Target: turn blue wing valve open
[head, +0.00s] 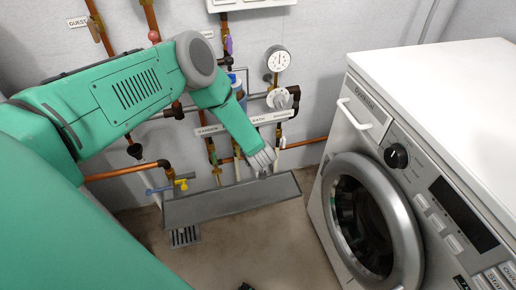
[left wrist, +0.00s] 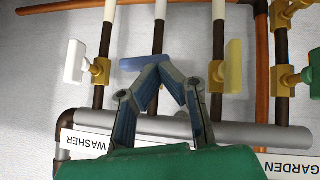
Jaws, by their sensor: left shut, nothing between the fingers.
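The blue wing valve (left wrist: 145,62) shows in the left wrist view. Its wing lies crosswise over a vertical pipe. My left gripper (left wrist: 163,70) is shut and empty, its fingertips together at the wing's near edge; I cannot tell whether they touch it. The fingers partly hide the valve's body. In the head view my left gripper (head: 266,163) is at the pipes below the label strip, and I cannot make out this valve behind it. My right gripper is not in view.
A white wing valve (left wrist: 73,62) and a yellow one (left wrist: 233,66) flank the blue one. A horizontal grey pipe (left wrist: 260,136) runs close by. In the head view, a grey trough (head: 230,203) lies below and a washing machine (head: 400,170) stands at right.

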